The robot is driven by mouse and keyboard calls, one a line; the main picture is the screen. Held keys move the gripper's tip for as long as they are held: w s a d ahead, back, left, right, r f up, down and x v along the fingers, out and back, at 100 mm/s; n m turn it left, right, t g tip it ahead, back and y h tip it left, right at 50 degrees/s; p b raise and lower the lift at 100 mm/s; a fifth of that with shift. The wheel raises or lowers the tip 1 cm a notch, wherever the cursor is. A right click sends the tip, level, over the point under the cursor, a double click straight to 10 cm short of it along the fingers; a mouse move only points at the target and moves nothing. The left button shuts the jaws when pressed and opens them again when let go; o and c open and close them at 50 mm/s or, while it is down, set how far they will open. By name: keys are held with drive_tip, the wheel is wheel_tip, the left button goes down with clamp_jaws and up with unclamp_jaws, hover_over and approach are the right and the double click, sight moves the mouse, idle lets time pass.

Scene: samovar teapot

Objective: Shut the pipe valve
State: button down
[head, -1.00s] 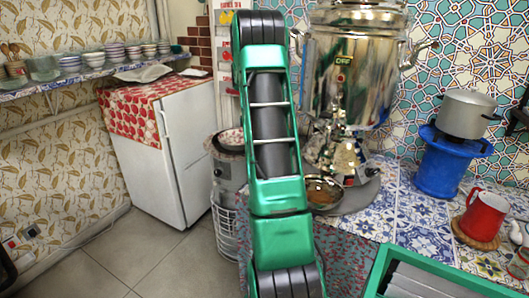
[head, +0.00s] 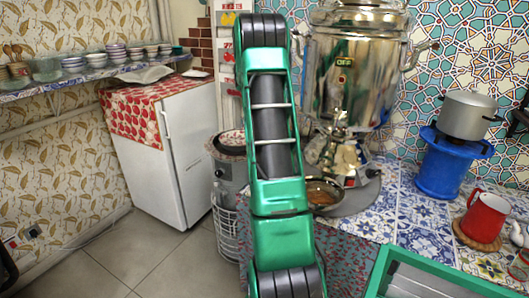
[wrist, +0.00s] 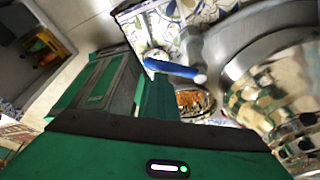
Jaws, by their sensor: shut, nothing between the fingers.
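In the wrist view, a blue lever handle (wrist: 172,68), which looks like the valve's handle, ends in a pale round tip beside a grey pipe (wrist: 194,46). My gripper (wrist: 142,78) is shut and empty, its green and grey fingers reaching up from the lower left. The fingers are close beside the lever's left end; I cannot tell whether they touch. In the head view, my green arm hides the gripper and the valve.
A shiny samovar (head: 352,75) stands on the tiled counter, with a bowl (head: 322,193) below its tap. A blue stove (head: 443,162) bears a pot (head: 467,113). A red mug (head: 484,217) stands at the right. A white fridge (head: 178,150) is behind, left; floor in front is bare.

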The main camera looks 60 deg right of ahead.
drive_tip(key=shift+d, duration=0.55)
drive_tip(key=s+a, duration=0.2)
drive_tip(key=s, duration=0.2)
drive_tip(key=v, duration=1)
drive_tip(key=shift+w, duration=0.2)
drive_tip(key=shift+a, duration=0.25)
